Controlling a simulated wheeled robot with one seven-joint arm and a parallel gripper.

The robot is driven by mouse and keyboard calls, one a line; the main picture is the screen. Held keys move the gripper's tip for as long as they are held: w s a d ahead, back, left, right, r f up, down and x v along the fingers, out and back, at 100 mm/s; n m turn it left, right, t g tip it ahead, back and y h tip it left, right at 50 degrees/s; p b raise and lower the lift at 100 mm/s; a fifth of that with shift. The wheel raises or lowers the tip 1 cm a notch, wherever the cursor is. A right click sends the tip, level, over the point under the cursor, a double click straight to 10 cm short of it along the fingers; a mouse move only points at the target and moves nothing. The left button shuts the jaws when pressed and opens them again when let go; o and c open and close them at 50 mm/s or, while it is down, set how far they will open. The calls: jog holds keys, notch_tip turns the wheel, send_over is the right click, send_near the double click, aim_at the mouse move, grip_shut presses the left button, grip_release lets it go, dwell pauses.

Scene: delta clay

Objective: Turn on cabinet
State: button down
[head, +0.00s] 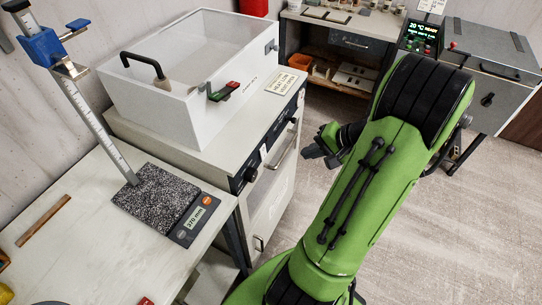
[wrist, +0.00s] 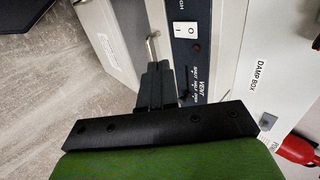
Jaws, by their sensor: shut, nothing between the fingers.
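The cabinet (head: 275,130) is a pale unit with a dark front control strip, standing left of my gripper in the head view. In the wrist view its dark panel (wrist: 190,60) runs from top to bottom. A small white rocker switch (wrist: 192,29) marked O and I sits on the panel, with a red mark beside it. Lettering reading VENT is lower on the panel. My gripper (head: 318,151) is in front of the cabinet; its fingers are shut and empty in the wrist view (wrist: 158,68), appearing below and left of the switch. I see no contact with the switch.
A clear-lidded damp box (head: 190,70) stands on the cabinet. A metal handle (wrist: 152,48) lies near my fingertips in the wrist view. A scale (head: 165,205) is on the left bench. Grey floor (head: 440,215) is open at right.

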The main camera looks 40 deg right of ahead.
aim_at(263, 152)
jog(key=w+r+b+x, duration=0.1)
jog(key=b+x, duration=0.2)
jog(key=x, duration=1)
jog(key=shift+w+a+r, duration=0.3)
jog(key=shift+w+r, duration=0.05)
jog(key=shift+w, duration=0.05)
